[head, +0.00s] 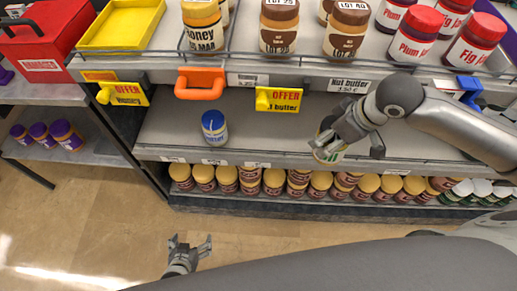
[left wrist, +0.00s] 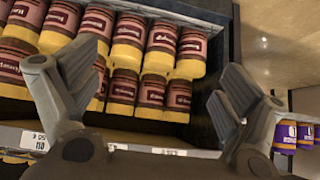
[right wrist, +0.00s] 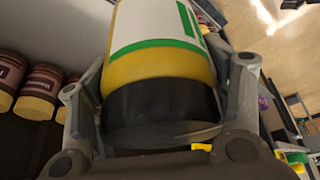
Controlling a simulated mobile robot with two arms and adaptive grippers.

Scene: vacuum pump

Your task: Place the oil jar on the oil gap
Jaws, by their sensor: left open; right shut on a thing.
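The oil jar, with a white and green label, yellow contents and a black lid, is between the fingers of my right gripper (head: 338,138). It fills the right wrist view (right wrist: 165,68), lid towards the camera. In the head view the jar (head: 330,157) is partly hidden by the gripper, at the front edge of the middle shelf (head: 270,133); I cannot tell if it touches the shelf. The oil gap cannot be told for sure; bare shelf lies left of the jar. My left gripper (head: 188,245) is open and empty above the floor, low in front of the shelves.
A blue-lidded jar (head: 214,128) stands on the middle shelf. An orange clip (head: 200,84) and yellow offer signs (head: 278,99) hang from the upper shelf edge. Several brown-labelled jars (left wrist: 155,90) fill the bottom shelf. A red box (head: 42,40) and purple-lidded jars (head: 65,134) are at left.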

